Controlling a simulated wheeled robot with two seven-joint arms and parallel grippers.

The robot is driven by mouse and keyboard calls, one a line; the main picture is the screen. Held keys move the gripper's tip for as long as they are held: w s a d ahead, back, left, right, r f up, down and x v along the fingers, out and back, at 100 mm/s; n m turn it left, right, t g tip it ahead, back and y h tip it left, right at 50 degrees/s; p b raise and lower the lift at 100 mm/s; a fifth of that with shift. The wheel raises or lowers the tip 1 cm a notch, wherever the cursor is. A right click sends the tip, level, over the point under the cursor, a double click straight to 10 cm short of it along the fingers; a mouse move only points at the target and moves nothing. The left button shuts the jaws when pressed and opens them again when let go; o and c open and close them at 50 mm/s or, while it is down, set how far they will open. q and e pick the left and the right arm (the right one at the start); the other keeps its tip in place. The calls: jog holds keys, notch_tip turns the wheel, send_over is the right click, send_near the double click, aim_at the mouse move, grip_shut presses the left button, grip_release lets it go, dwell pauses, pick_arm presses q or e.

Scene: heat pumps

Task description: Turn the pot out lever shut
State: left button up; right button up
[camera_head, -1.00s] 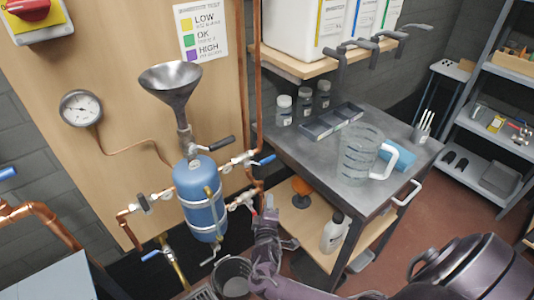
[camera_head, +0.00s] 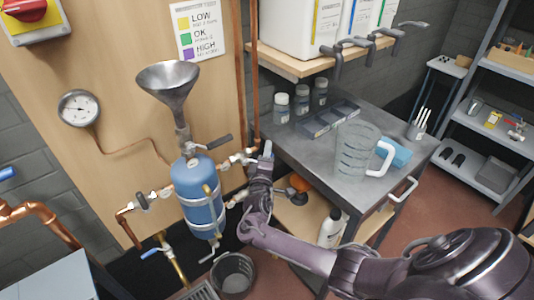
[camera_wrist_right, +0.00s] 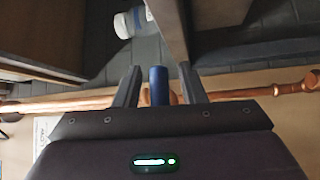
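The blue pot (camera_head: 201,192) hangs upright on the wooden panel under a metal funnel (camera_head: 169,85). A valve with a white body (camera_head: 236,160) sits on the copper line to the pot's upper right. In the head view my right gripper (camera_head: 266,152) is at the end of this valve and largely hides its blue lever. In the right wrist view the blue lever (camera_wrist_right: 159,86) stands between the two fingers (camera_wrist_right: 160,70), with gaps on both sides. The gripper is open around it. My left gripper is not in view.
A steel bench (camera_head: 310,155) with a clear jug (camera_head: 357,150) and jars stands right of the gripper. Vertical copper pipes (camera_head: 255,75) run close behind it. A bucket (camera_head: 233,274) stands on the floor below. A white-capped bottle (camera_head: 331,228) is on the lower shelf.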

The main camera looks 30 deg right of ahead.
grip_shut()
dwell(0.5)
jog(key=a+f+m+g+y+p, duration=0.5)
jog(key=a+f+m+y+p, duration=0.2)
jog(key=y+p, duration=0.4)
jog(key=shift+s+a+f+m+g+y+p, duration=0.2)
jog(key=shift+s+f+m+g+y+p, duration=0.2)
jog(key=shift+m, duration=0.9)
jog(key=shift+f, duration=0.1)
